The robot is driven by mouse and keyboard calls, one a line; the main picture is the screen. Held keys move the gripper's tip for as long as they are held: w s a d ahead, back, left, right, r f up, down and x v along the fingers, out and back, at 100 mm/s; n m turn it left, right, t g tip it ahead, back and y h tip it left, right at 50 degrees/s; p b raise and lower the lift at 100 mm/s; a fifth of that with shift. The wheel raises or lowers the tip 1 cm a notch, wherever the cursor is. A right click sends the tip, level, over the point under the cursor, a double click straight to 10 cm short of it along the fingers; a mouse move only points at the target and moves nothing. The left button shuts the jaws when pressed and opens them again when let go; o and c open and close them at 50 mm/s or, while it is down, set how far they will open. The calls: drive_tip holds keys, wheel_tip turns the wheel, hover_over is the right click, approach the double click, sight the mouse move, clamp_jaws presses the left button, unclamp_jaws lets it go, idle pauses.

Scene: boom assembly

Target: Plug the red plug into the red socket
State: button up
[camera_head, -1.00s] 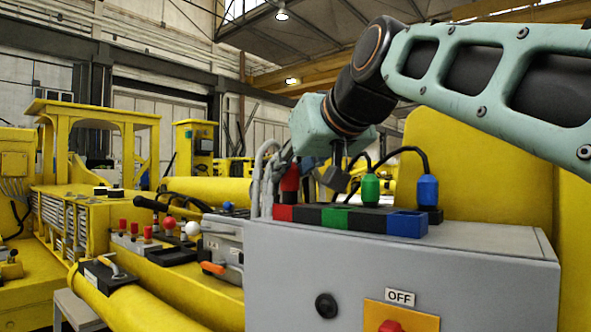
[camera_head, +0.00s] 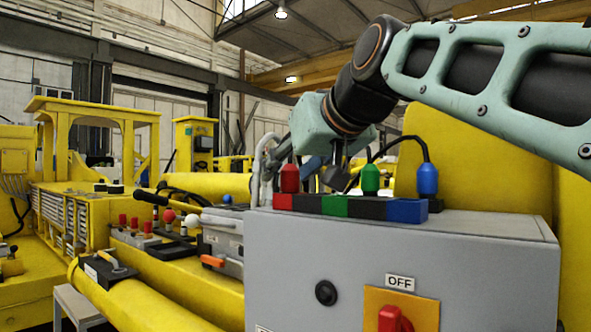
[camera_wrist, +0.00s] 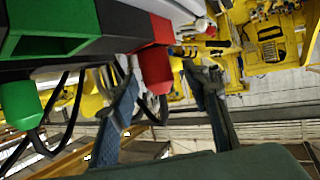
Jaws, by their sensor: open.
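The red plug (camera_head: 290,179) stands upright on the red socket (camera_head: 283,201), at the left end of the socket row; no gap shows between them. In the wrist view, the red plug (camera_wrist: 154,72) also meets the red socket (camera_wrist: 160,28), seen upside down, with a black cable leaving its end. My gripper (camera_head: 309,170) is open around or just behind the red plug. In the wrist view, the fingers of my gripper (camera_wrist: 168,108) are spread on either side of the plug's line, apart from it. The inside of the socket is hidden.
The green plug (camera_head: 370,179) and blue plug (camera_head: 427,178) stand to the right with black looped cables. The grey box (camera_head: 470,265) carries the sockets and a red switch (camera_head: 394,319). Pale cables (camera_head: 264,170) rise behind its left edge. Yellow machinery lies left.

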drive_tip(key=v, duration=1.2)
idle(0.6)
